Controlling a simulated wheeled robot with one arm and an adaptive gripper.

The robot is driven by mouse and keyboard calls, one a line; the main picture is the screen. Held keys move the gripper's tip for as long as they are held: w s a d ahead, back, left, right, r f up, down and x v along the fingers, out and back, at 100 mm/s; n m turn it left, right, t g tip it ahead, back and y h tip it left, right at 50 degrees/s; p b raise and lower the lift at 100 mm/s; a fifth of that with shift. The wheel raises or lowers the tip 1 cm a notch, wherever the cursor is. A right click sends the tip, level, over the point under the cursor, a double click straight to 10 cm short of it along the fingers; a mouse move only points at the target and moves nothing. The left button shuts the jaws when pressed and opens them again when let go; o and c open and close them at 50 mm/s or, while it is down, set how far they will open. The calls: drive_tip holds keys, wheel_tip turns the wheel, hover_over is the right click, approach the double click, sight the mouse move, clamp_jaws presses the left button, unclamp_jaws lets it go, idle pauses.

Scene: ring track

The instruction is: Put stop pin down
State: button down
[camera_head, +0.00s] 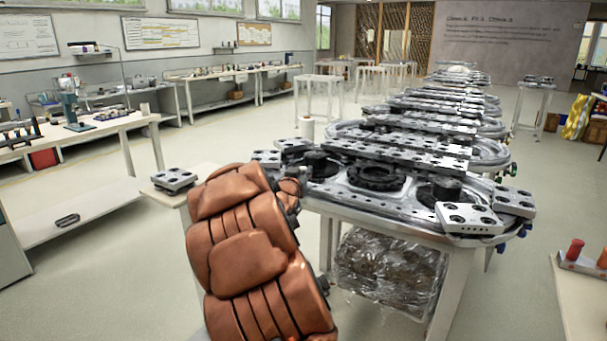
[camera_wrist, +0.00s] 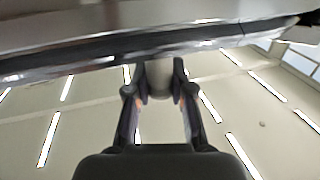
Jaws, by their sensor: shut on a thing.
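In the wrist view my gripper (camera_wrist: 159,88) is shut on a pale, rounded piece, which I take to be the stop pin (camera_wrist: 160,73). The pin sits between the two fingertips, just under a long metal edge that crosses the top of the picture. I cannot tell whether it touches that edge. In the head view my orange arm covers the left end of the ring track (camera_head: 405,222), and the fingers and pin cannot be made out there.
The track's table carries plates and dark round parts, with a plastic-wrapped bundle (camera_head: 388,272) underneath. A small stand with a metal block (camera_head: 174,179) is at left. Red pins (camera_head: 576,250) stand on a bench at lower right. Floor at left is open.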

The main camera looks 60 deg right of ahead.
drive_tip(key=shift+f, duration=0.15)
drive_tip(key=c, duration=1.5)
unclamp_jaws()
drive_tip(key=o, duration=0.5)
drive_tip(key=shift+a+r, duration=0.2)
drive_tip(key=v, duration=1.1)
drive_tip(key=shift+s+a, duration=0.25)
drive_tip(key=shift+a, duration=0.05)
